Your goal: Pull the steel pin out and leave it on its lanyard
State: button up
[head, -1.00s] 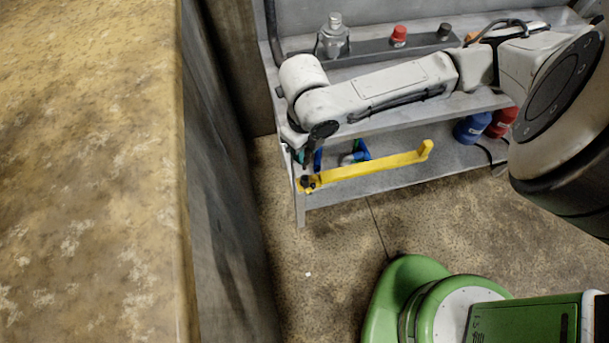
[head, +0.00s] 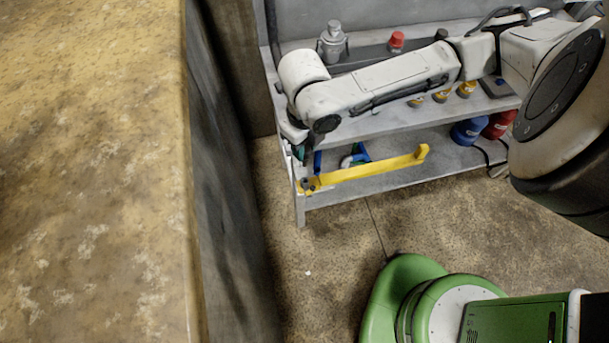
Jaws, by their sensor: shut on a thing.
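The yellow handle bar (head: 370,171) runs slanted across the lower shelf front, with its raised end at the right. Its left end carries a small dark fitting (head: 306,184). My gripper (head: 299,158) is just above that left end, small, dark and mostly hidden under my pale wrist. It is shut on what I take to be the steel pin, but the pin is too small and covered to make out. I cannot tell whether the pin is in or clear of its hole. The lanyard cannot be made out.
A grey two-level shelf (head: 440,160) holds a metal bottle (head: 333,40), a red-capped item (head: 396,40), and blue (head: 468,131) and red (head: 499,124) containers. A tall, worn yellow-topped block (head: 95,180) stands close at left. The floor (head: 330,245) in front is mostly open.

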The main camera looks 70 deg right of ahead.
jog(key=shift+r+p, duration=1.05)
jog(key=shift+r, duration=0.4)
jog(key=w+d, duration=0.2)
jog(key=d, duration=1.1)
dwell(2.1)
jog(key=shift+w, duration=0.1)
jog(key=shift+f, duration=0.2)
jog(key=shift+f+b, duration=0.25)
jog(key=shift+b, duration=0.05)
jog(key=o, duration=1.1)
jog(key=shift+o, duration=0.2)
